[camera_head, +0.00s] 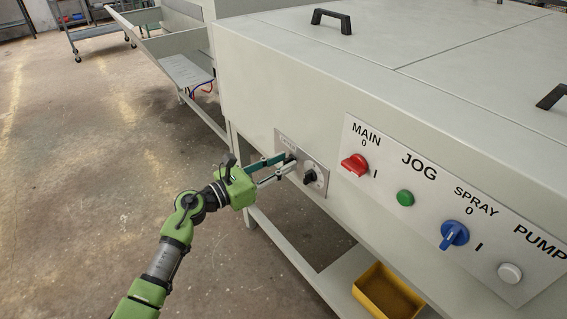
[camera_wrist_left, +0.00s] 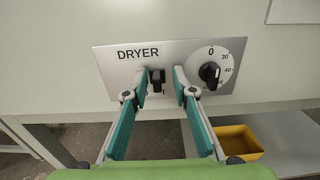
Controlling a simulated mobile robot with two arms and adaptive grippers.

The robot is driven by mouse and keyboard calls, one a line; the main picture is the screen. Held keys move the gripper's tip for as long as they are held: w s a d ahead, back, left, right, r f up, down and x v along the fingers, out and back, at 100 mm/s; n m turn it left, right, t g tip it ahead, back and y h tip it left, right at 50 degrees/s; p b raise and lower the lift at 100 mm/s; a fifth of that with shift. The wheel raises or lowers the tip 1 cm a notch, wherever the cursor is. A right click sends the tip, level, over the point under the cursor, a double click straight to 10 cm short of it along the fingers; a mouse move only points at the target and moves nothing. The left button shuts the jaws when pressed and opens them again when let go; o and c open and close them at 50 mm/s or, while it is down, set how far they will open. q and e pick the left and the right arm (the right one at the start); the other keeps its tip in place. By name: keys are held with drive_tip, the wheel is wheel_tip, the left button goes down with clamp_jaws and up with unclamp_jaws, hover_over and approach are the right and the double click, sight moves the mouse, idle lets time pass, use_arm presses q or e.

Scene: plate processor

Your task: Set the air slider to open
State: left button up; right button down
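A silver panel marked DRYER (camera_wrist_left: 120,70) is on the machine's front; in the head view it (camera_head: 322,187) sits low, left of the main controls. It carries a small black slider or switch (camera_wrist_left: 157,82) and a round black dial (camera_wrist_left: 209,73) to its right. The dial also shows in the head view (camera_head: 309,177). No label reading "air" is legible. My left gripper (camera_head: 287,161) reaches the panel, its two fingers apart on either side of the small black control, with a gap at each side in the wrist view. My right gripper is not in view.
Right of the panel are a red MAIN switch (camera_head: 354,164), green JOG button (camera_head: 405,198), blue SPRAY switch (camera_head: 454,234) and white PUMP button (camera_head: 510,273). A yellow bin (camera_head: 388,291) stands below on a shelf. The floor (camera_head: 90,190) to the left is clear.

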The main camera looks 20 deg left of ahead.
use_arm(q)
drive_tip(key=v, duration=1.1)
drive_tip(key=shift+s, duration=0.15)
drive_tip(key=shift+a, duration=0.1)
